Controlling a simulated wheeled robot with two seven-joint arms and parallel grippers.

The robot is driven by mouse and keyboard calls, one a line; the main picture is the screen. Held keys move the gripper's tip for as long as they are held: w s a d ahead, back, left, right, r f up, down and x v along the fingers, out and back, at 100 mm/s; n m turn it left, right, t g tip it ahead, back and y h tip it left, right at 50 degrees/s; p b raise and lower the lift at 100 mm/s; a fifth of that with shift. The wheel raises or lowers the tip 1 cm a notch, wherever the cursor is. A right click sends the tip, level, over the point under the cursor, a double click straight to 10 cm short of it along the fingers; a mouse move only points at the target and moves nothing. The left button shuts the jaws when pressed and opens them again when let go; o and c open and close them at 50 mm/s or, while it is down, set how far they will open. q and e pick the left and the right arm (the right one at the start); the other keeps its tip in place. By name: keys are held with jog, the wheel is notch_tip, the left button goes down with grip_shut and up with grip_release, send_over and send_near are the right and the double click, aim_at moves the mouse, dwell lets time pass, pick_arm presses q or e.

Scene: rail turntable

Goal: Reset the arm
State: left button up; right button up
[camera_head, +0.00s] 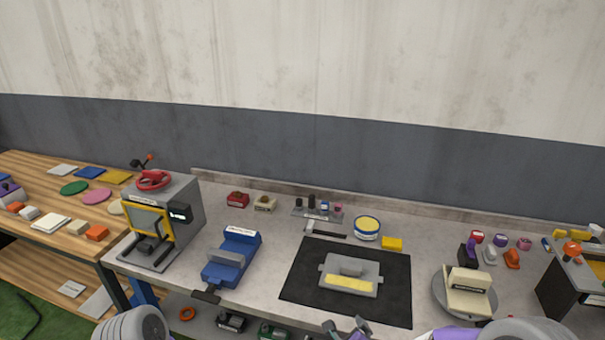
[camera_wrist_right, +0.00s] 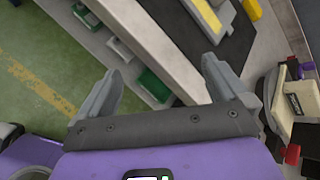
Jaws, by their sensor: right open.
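My right gripper (camera_head: 347,328) shows at the bottom edge of the head view, just in front of the bench's front edge. Its purple and grey arm comes in from the lower right. In the right wrist view the right gripper (camera_wrist_right: 162,68) has its two grey fingers spread wide with nothing between them. A rounded grey link of my left arm shows at the bottom left of the head view. My left gripper is not in view.
The bench (camera_head: 285,225) holds a blue vise (camera_head: 232,258), a black mat (camera_head: 300,275) with a grey block (camera_head: 350,267), and a round turntable (camera_head: 440,290) bearing a cream block (camera_head: 467,290). A grey machine (camera_head: 185,205) stands left. Boxes sit on the lower shelf.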

jog(key=s+a+f+n+g+y, duration=0.1)
jog(key=s+f+n+g+y, duration=0.65)
jog(key=s+f+n, duration=1.45)
notch_tip(320, 180, down, 9)
jog(key=w+n+g+h+b, duration=0.2)
jog(key=w+h+b, duration=0.1)
jog(key=b, duration=0.4)
jog(key=shift+b, duration=0.35)
jog(key=shift+a+r, duration=0.1)
jog(key=shift+r, duration=0.05)
